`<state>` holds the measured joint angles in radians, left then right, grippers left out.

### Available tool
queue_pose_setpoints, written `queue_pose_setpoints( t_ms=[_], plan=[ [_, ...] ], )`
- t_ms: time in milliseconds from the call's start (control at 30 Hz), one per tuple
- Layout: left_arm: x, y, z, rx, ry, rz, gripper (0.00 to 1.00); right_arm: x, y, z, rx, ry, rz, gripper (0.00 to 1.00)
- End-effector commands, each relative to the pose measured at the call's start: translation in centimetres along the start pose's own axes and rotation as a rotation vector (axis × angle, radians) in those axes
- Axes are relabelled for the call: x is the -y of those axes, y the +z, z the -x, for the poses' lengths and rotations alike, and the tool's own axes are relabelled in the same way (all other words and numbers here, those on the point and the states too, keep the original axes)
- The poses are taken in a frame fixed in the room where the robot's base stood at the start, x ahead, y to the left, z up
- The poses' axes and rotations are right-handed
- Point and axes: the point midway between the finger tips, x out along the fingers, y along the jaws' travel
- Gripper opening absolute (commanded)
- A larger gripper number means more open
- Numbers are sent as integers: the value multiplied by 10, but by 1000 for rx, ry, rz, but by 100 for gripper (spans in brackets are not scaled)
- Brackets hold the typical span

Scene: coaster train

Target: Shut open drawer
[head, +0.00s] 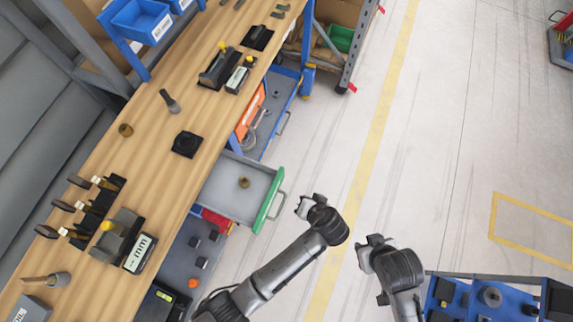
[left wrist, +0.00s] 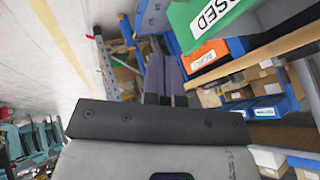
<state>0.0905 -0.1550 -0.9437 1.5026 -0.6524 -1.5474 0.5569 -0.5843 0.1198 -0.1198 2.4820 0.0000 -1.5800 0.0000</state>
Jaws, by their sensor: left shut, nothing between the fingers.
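The open drawer (head: 222,192) sticks out from under the wooden workbench in the head view. It is grey inside, with a green front (head: 268,200) and a handle, and a small brown round object (head: 244,183) lies in it. In the left wrist view the green front (left wrist: 200,22) is at the top, partly cut off, with a white label ending in "SED". My left gripper (head: 302,205) is just right of the drawer front, apart from it. Its fingers are together and empty in the left wrist view (left wrist: 164,72). My right gripper (head: 366,246) is farther right over the floor; its fingers are unclear.
The workbench (head: 150,150) carries several tools and holders. Below it, a blue drawer or tray (head: 278,110) stands beyond the open drawer, and a shelf (head: 195,255) with small parts is nearer. Blue bins (head: 490,297) are at lower right.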

Motion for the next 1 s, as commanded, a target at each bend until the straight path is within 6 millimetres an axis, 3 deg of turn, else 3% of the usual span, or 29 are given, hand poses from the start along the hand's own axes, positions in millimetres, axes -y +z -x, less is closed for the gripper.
queue_pose_setpoints(
  t_ms=[167,633,800,1000],
  plan=[
    [0,0,-19,0,-2,14,0,2,4,-5,6,-4,-3,43],
    [1,0,-104,1,-1,13,0,2,5,-20,-1,-2,-3,43],
    [23,1,-110,2,0,14,0,-1,3,-15,0,3,4,43],
    [33,0,-116,1,2,14,0,-1,3,-13,0,5,6,43]
  ],
)
